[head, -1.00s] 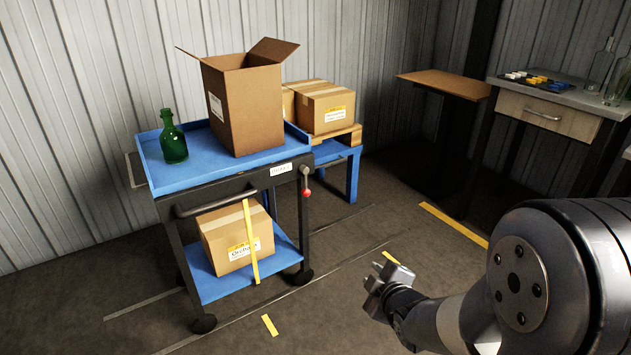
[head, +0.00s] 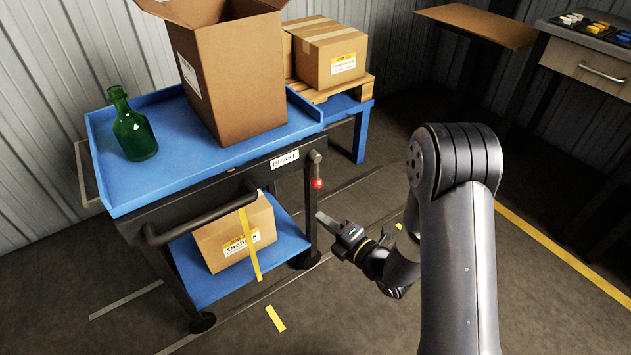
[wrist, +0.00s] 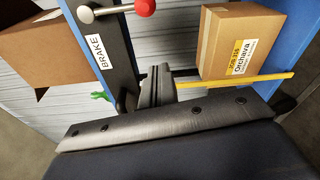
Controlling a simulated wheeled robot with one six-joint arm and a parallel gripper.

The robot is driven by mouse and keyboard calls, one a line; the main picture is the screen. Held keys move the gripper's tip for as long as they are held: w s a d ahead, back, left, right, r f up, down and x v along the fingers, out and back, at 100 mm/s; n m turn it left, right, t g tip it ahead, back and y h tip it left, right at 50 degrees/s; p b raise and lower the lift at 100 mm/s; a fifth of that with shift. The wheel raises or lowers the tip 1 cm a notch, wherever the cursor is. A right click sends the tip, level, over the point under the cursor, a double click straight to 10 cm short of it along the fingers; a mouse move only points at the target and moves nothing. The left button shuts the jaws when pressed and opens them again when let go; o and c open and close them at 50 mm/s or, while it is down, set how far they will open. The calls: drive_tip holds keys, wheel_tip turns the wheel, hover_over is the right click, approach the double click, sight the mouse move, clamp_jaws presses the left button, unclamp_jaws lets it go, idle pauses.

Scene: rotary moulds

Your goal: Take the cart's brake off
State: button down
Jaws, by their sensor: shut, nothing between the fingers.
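The blue cart (head: 180,180) stands ahead and left, with a label reading BRAKE (head: 285,160) on its dark front rail. The brake lever (head: 316,170) hangs down at the cart's right front corner, ending in a red knob (head: 317,183). In the wrist view the red knob (wrist: 145,7) and the BRAKE label (wrist: 100,52) lie near the top. My gripper (head: 322,218) is shut and empty, below and slightly right of the knob, apparently apart from it. In the wrist view the fingers (wrist: 157,85) point toward the cart's post.
A green bottle (head: 133,130) and an open carton (head: 235,80) stand on the cart's top. A boxed pallet (head: 340,88) stands behind. Floor to the front right is clear.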

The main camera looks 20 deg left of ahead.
sight(316, 171)
drive_tip(key=shift+a, duration=0.1)
drive_tip(key=b+x, duration=0.2)
drive_tip(key=x, duration=0.8)
drive_tip(key=shift+w+d+r, duration=0.2)
drive_tip(key=shift+w+d, duration=0.4)
drive_tip(key=shift+d, duration=0.25)
drive_tip(key=shift+w+d+r, duration=0.2)
drive_tip(key=shift+w+d, duration=0.45)
drive_tip(key=shift+d, duration=0.2)
drive_tip(key=shift+w, duration=0.1)
drive_tip(key=shift+w+d+n+b, duration=0.15)
drive_tip(key=shift+n+b, duration=0.15)
drive_tip(key=shift+b, duration=0.2)
